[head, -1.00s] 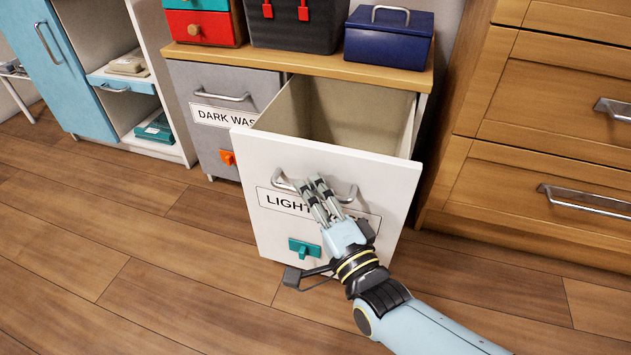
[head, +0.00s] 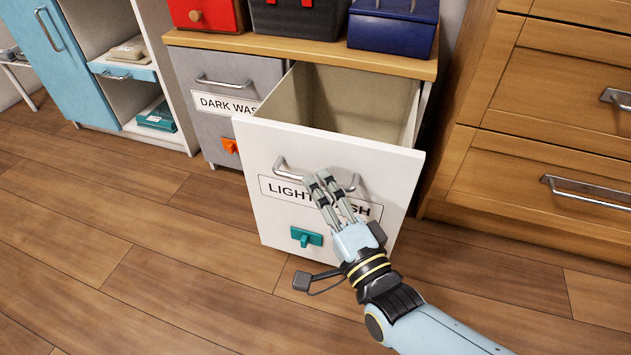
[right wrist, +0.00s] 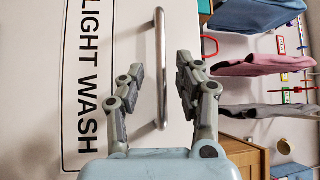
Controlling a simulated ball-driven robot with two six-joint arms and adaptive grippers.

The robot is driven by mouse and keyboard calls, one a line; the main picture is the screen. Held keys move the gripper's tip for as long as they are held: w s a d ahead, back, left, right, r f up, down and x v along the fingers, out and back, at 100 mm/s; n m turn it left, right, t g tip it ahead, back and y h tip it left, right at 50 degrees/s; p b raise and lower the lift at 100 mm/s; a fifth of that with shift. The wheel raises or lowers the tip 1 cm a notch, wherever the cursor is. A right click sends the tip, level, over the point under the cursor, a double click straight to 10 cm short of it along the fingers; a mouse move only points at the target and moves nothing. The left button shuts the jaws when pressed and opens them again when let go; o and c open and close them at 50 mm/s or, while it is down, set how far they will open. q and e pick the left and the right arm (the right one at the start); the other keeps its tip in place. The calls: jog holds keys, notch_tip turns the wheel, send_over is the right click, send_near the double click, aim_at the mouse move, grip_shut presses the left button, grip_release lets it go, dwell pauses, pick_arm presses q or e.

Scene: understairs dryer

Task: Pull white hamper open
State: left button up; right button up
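The white hamper (head: 290,155), labelled LIGHT WASH, is a tilt-or-pull-out front standing well out from the cabinet, its empty-looking inside visible from above. Its silver bar handle (head: 279,166) runs across the upper front. A teal latch-like piece (head: 306,237) sits below the label. My right gripper (head: 321,178) is at the handle, partly hiding it and the label. In the right wrist view the gripper (right wrist: 160,82) is open, with the handle bar (right wrist: 160,50) between its spread fingers and a visible gap on both sides. My left gripper is not in view.
The grey DARK WASH hamper (head: 222,75) beside it is shut, with an orange piece (head: 229,145). Boxes, including a blue one (head: 390,35), stand on the wooden top (head: 300,50). A wooden drawer unit (head: 540,125) stands close on the right. The floor in front is clear.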

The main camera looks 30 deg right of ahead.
jog(key=s+f, duration=0.1)
jog(key=s, duration=0.8)
jog(key=shift+s+a+f, duration=0.2)
jog(key=shift+s+a, duration=0.05)
jog(key=shift+a, duration=0.1)
